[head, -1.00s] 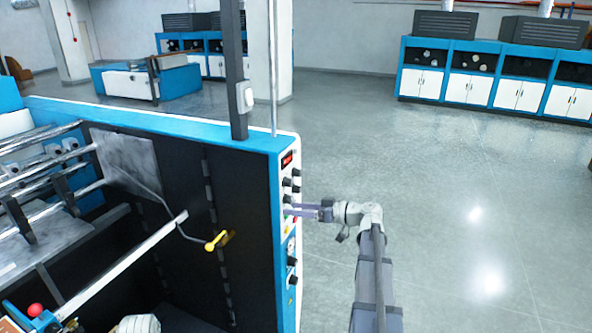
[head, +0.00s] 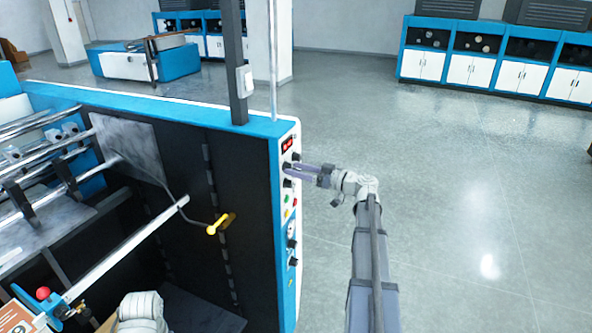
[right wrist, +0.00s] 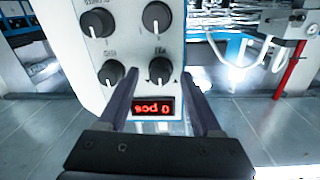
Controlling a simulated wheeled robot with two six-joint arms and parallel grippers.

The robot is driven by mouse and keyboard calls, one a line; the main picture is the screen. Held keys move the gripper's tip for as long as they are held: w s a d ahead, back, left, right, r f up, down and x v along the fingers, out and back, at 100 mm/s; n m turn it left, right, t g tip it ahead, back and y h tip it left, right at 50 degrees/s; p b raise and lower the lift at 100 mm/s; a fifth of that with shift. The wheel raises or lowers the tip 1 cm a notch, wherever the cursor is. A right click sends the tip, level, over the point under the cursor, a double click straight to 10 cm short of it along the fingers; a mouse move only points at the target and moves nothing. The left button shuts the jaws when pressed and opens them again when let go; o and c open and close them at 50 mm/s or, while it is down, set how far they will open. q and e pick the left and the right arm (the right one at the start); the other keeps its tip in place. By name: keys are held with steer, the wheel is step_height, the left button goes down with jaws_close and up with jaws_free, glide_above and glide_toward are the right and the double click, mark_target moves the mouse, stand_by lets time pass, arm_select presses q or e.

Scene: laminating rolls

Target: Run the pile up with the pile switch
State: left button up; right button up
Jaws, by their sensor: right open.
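The control panel (head: 290,225) is on the end face of the blue-and-black machine. It carries a red-lit display (head: 287,144), black rotary knobs and coloured buttons. In the right wrist view the panel appears upside down, with the display (right wrist: 153,107) and several knobs. One knob (right wrist: 161,70) lies between my right fingertips. Its label is too small to read surely, so I cannot tell if it is the pile switch. My right gripper (head: 299,173) is open at the upper knobs, its fingers (right wrist: 160,80) on either side of that knob. Contact is not clear. My left gripper is not in view.
A dark post (head: 234,60) with a small white box rises from the machine's top edge. A yellow-handled crank (head: 219,224) is on the inner side. Floor right of the panel is clear. Blue-and-white cabinets (head: 490,70) stand far back.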

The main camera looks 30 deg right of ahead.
steer(key=shift+w+a, duration=0.2)
steer(key=shift+w, duration=0.1)
steer(key=shift+c, duration=0.3)
jaws_close()
